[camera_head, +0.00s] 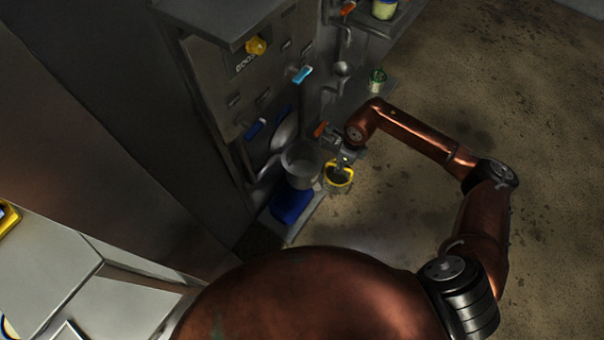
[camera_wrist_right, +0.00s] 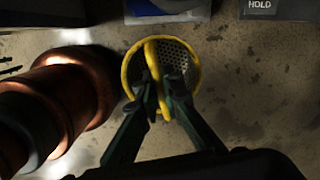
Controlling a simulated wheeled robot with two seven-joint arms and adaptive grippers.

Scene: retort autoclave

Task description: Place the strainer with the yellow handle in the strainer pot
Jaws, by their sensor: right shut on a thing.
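The strainer (camera_head: 338,182) has a yellow rim and a yellow handle, with a perforated grey bowl. It hangs from my right gripper (camera_head: 345,160), in the air over the floor. In the right wrist view the two dark fingers of the right gripper (camera_wrist_right: 158,90) are closed on the yellow handle that arches across the strainer (camera_wrist_right: 180,58). A grey round pot (camera_head: 301,158), which looks like the strainer pot, stands just left of the strainer in the head view, beside the machine. My left gripper is not in view.
A blue block-like thing (camera_head: 292,204) sits below the pot on a grey ledge (camera_head: 308,222). The machine's panel (camera_head: 245,85) carries blue, orange and yellow handles. A green can (camera_head: 377,80) stands on a shelf farther back. The floor at right (camera_head: 520,130) is clear.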

